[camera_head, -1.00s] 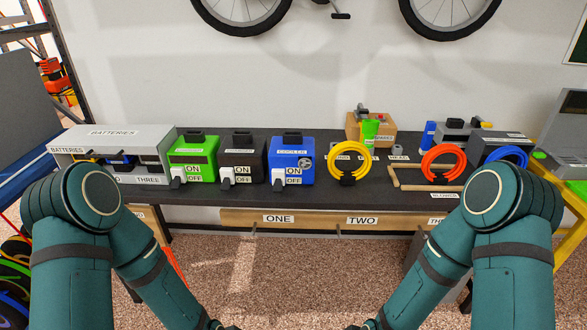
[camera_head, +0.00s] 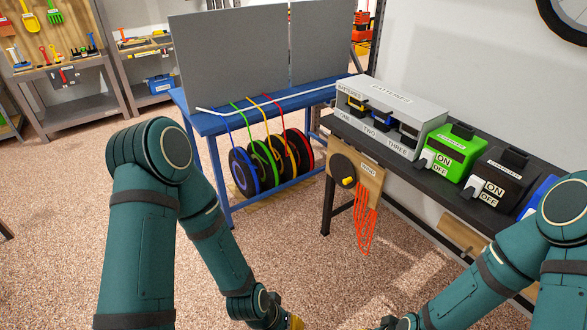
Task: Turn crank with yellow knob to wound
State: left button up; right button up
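The crank is a dark round disc (camera_head: 342,167) with a small yellow knob (camera_head: 348,182) near its lower edge. It is mounted on a wooden board (camera_head: 371,180) at the left end of the dark bench. Orange cord (camera_head: 367,225) hangs in loose loops below the board. Both my arms reach down toward the bottom edge of the head view, well short of the crank and apart from it. The grippers at their ends are cut off by the bottom edge, so their fingers do not show.
The bench (camera_head: 459,192) carries a grey batteries box (camera_head: 400,97) and switch boxes, including a green one (camera_head: 449,152). A blue table (camera_head: 212,124) with several cable reels stands to the left. The speckled floor in front of the crank is clear.

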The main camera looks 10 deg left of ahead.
aim_at(342, 171)
jog(key=i+j, duration=0.1)
jog(key=i, duration=0.3)
jog(key=i+z, duration=0.15)
jog(key=i, duration=0.25)
jog(key=i+j, duration=0.2)
jog(key=i, duration=0.2)
jog(key=z, duration=0.05)
